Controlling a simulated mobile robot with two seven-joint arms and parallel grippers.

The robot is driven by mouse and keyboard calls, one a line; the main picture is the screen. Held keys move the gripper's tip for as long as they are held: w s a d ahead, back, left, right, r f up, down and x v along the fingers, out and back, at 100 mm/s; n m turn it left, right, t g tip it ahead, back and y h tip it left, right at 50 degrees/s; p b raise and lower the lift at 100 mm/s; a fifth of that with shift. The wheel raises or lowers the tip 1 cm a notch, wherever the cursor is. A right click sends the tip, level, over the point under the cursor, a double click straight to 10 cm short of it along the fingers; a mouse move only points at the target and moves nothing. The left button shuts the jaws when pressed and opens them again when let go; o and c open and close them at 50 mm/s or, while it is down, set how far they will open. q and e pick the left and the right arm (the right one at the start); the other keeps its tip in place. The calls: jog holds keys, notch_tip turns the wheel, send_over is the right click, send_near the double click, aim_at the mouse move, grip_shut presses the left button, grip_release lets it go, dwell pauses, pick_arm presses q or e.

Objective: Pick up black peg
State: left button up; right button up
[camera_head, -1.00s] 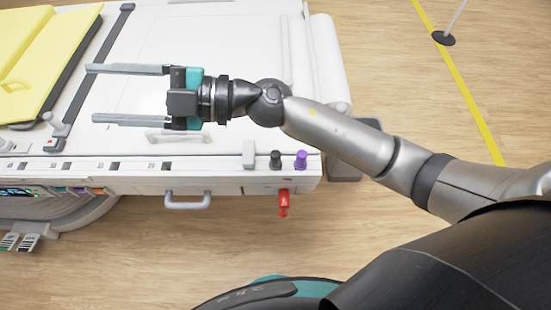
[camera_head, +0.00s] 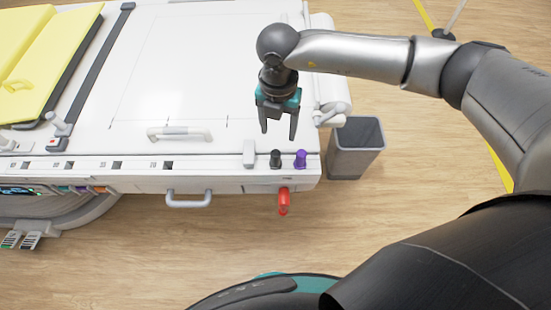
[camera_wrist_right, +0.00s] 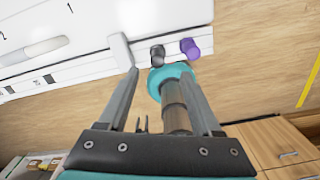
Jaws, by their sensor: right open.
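The black peg (camera_head: 275,158) stands near the front edge of the white table (camera_head: 215,181), between a light grey block (camera_head: 249,153) and a purple peg (camera_head: 300,159). My right gripper (camera_head: 279,135) is open and points down, just behind and above the black peg, with its fingers apart and nothing between them. In the right wrist view, the black peg (camera_wrist_right: 157,55) shows a little beyond the two fingertips (camera_wrist_right: 160,72), roughly in line with the gap. The purple peg (camera_wrist_right: 190,48) is close to its right. My left gripper is not in view.
A red handle (camera_head: 283,201) and a grey handle (camera_head: 188,200) stick out from the table's front. A white handle (camera_head: 180,133) lies on the tabletop. A yellow pad (camera_head: 45,60) is at the far left. A grey bin (camera_head: 356,148) stands right of the table.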

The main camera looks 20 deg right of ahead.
aim_at(276, 152)
notch_tip(276, 152, down, 6)
jog(key=shift+a+f, duration=0.1)
jog(key=shift+f, duration=0.05)
jog(key=shift+s+a+f, duration=0.1)
jog(key=shift+a+f, duration=0.05)
jog(key=shift+f, duration=1.15)
jog(key=shift+s+a+f, duration=0.1)
jog(key=shift+f, duration=1.2)
jog(key=shift+c, duration=0.3)
grip_shut()
